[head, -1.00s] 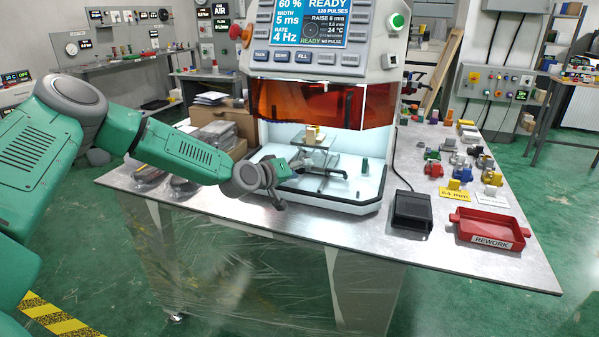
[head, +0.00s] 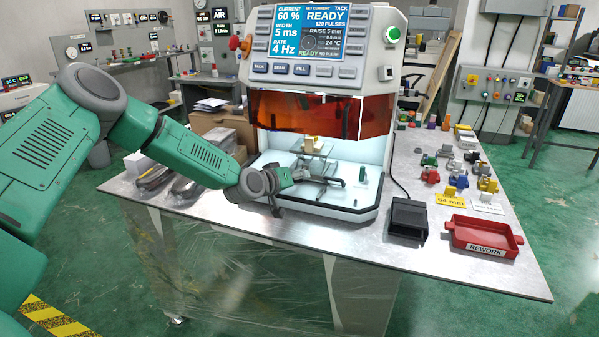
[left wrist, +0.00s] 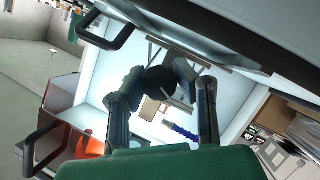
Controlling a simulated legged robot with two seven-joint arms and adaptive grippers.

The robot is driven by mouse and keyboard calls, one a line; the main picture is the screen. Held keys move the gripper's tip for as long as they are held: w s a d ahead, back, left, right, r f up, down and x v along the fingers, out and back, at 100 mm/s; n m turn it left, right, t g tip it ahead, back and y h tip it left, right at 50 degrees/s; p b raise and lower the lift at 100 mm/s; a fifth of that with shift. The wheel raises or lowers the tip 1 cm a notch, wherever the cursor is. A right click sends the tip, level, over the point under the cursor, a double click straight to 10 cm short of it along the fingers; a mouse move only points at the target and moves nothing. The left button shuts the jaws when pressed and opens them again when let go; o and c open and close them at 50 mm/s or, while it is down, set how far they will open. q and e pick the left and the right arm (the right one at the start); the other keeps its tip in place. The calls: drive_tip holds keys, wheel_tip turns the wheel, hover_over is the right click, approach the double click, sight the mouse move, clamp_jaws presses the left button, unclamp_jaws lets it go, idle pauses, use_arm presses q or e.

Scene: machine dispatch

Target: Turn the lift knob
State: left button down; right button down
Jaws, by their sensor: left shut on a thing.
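The lift knob (left wrist: 158,80) is a dark round knob with a pale line, seen in the left wrist view between the two fingers of my left gripper (left wrist: 155,88). The fingers are shut on it from both sides. In the head view my left gripper (head: 284,180) reaches into the lower front of the machine's lit chamber, where the knob is hidden. The lift platform (head: 312,147) stands in the chamber with a small yellowish part (head: 312,141) on it. My right gripper is not in view.
The machine (head: 360,75) has a screen and an orange shield (head: 320,113) above the chamber opening. A black pedal-like box (head: 408,217) and a red rework tray (head: 482,236) stand to the right on the table, near several small coloured parts. The front table strip is clear.

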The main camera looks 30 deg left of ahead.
use_arm(q)
drive_tip(key=m+p, duration=0.1)
drive_tip(key=p, duration=0.1)
drive_tip(key=m+g+y+p, duration=0.1)
drive_tip(key=p, duration=0.1)
drive_tip(key=shift+r+y, duration=0.2)
drive_tip(key=shift+y, duration=0.1)
drive_tip(key=m+y+p, duration=0.1)
drive_tip(key=m+p, duration=0.1)
drive_tip(key=shift+f+m+g+y, duration=0.1)
drive_tip(key=shift+m+g+y, duration=0.2)
drive_tip(key=shift+y, duration=0.1)
drive_tip(key=shift+m+y+p, duration=0.45)
drive_tip(key=shift+m+y, duration=0.25)
drive_tip(key=shift+f+m+g+y, duration=0.1)
drive_tip(key=shift+m+g+y, duration=0.2)
drive_tip(key=shift+m+y, duration=0.4)
drive_tip(key=c, duration=1.2)
unclamp_jaws()
